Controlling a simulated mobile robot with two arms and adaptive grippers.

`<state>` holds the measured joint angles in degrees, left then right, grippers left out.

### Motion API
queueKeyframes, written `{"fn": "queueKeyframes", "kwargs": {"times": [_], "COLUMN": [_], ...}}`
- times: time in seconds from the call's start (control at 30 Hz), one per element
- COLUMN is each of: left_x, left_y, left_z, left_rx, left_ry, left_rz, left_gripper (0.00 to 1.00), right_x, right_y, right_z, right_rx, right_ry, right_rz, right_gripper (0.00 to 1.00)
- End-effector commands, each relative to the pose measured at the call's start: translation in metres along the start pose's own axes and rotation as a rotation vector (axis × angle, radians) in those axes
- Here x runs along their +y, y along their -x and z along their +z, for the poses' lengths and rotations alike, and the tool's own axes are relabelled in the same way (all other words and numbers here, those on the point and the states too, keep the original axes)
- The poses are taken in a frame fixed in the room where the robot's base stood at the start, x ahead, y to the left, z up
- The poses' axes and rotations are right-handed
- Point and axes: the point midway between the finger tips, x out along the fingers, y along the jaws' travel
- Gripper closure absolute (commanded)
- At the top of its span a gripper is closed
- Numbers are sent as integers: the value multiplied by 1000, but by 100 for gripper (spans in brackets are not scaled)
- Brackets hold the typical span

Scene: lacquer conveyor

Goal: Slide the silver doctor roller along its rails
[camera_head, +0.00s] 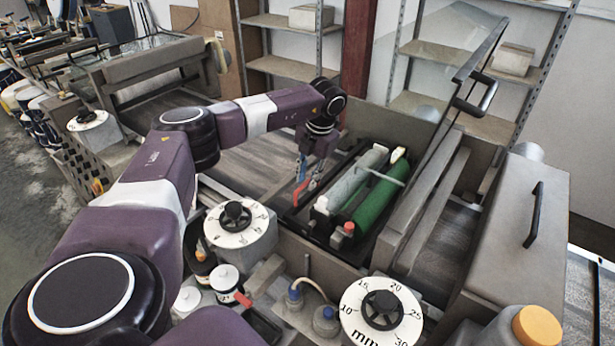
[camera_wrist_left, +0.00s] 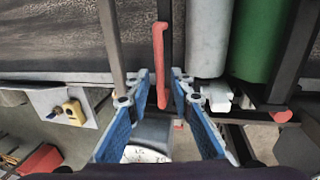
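The silver doctor roller (camera_head: 352,178) lies in the machine's open bay, parallel to a green roller (camera_head: 376,200) on its right. In the left wrist view the silver roller (camera_wrist_left: 208,38) is right of the fingers, and the green roller (camera_wrist_left: 259,38) is further right. My left gripper (camera_head: 307,177) is just left of the silver roller, pointing down. Its blue fingers (camera_wrist_left: 160,78) are apart, with a red handle (camera_wrist_left: 159,60) showing between them. The red handle also shows in the head view (camera_head: 301,192). I cannot tell whether the fingers touch it. My right gripper is out of view.
A numbered dial (camera_head: 240,228) and a second dial (camera_head: 381,308) stand in front of the bay. A raised glass guard (camera_head: 482,42) with a black handle is at the right. A grey cover (camera_head: 512,225) stands at the far right. Small bottles and caps stand near the front.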

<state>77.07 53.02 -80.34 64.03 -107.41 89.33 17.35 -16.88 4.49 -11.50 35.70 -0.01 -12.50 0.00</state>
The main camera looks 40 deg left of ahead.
Motion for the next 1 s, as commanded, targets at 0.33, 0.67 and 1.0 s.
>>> {"fn": "queueKeyframes", "kwargs": {"times": [0.33,0.67,1.0], "left_x": [0,11,44], "left_y": [1,-2,-7], "left_z": [0,1,1], "left_rx": [-1,-2,-4], "left_ry": [0,4,2], "left_rz": [0,1,3], "left_gripper": [100,100,100], "right_x": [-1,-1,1], "right_y": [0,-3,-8], "right_z": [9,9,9], "right_rx": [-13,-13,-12], "right_ry": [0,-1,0], "right_rz": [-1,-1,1], "right_gripper": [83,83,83]}}
